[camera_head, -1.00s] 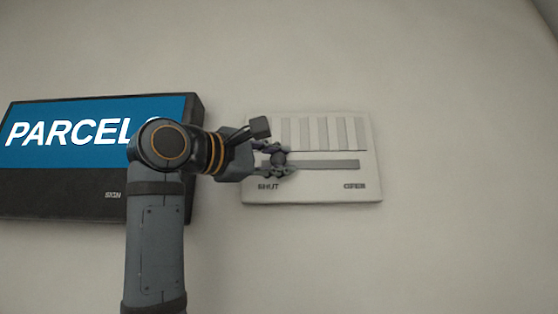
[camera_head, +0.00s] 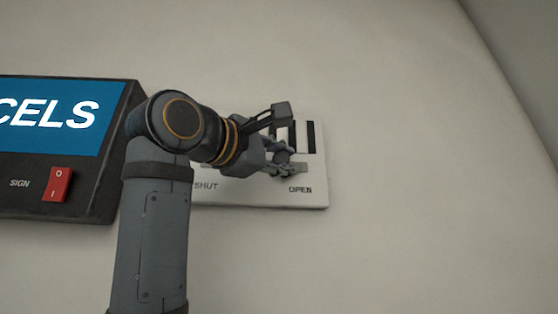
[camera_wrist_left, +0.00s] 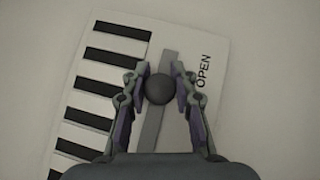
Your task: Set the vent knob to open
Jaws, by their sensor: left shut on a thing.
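The vent plate (camera_head: 318,180) is a white panel on the wall with SHUT at its left and OPEN at its right. Its louvres (camera_head: 310,137) now show black gaps between white slats. The round dark vent knob (camera_wrist_left: 158,89) sits on the grey slot (camera_wrist_left: 152,128), near the end by the OPEN label (camera_wrist_left: 203,70). A short piece of slot shows beyond it. My left gripper (camera_head: 283,160) is shut on the knob, with one finger on each side of it in the left wrist view. In the head view the fingers partly hide the knob. My right gripper is not in view.
A black sign box (camera_head: 85,190) with a blue PARCELS face (camera_head: 60,110) and a red rocker switch (camera_head: 57,185) is on the wall left of the vent, partly behind my left arm. The wall right of the vent is bare.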

